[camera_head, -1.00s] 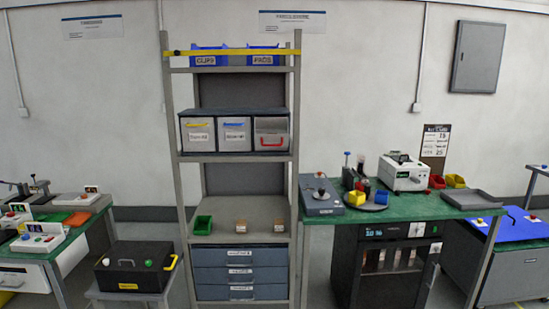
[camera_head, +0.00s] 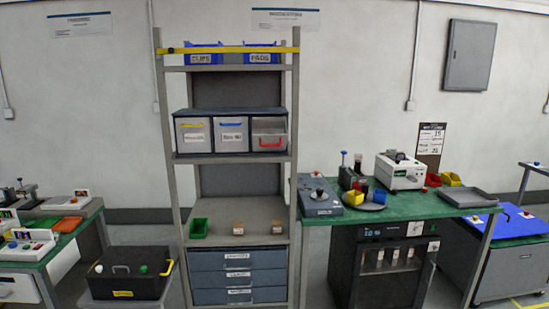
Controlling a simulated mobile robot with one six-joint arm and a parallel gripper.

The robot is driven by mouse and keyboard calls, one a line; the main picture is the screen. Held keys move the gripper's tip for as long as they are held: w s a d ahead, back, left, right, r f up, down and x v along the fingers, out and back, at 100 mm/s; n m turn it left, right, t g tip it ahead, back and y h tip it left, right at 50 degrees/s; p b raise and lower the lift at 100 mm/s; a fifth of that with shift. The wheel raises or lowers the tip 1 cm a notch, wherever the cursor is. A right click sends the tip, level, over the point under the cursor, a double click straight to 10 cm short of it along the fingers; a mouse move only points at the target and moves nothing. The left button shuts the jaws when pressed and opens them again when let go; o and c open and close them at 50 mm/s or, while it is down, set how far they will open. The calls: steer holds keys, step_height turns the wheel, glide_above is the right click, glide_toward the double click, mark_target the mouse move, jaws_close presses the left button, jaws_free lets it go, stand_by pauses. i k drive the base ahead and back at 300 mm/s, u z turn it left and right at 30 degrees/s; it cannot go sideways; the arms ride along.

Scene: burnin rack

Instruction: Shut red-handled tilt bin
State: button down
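The red-handled tilt bin (camera_head: 270,134) is the rightmost of three grey bins in the cabinet on the rack's middle shelf. Its front looks tipped outward, with a darker opening above the front panel and the red handle (camera_head: 271,143) low on it. The two bins to its left, one with a yellow handle (camera_head: 192,126) and one with a blue handle (camera_head: 230,124), look flush and shut. My gripper is not in view.
Drawers (camera_head: 238,275) fill the rack's bottom. A green workbench (camera_head: 410,208) with devices stands right. A black box (camera_head: 128,272) on a low stand is at left.

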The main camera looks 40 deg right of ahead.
mark_target(261, 126)
steer(key=z, duration=0.15)
steer(key=i, duration=0.95)
steer(key=u, duration=0.05)
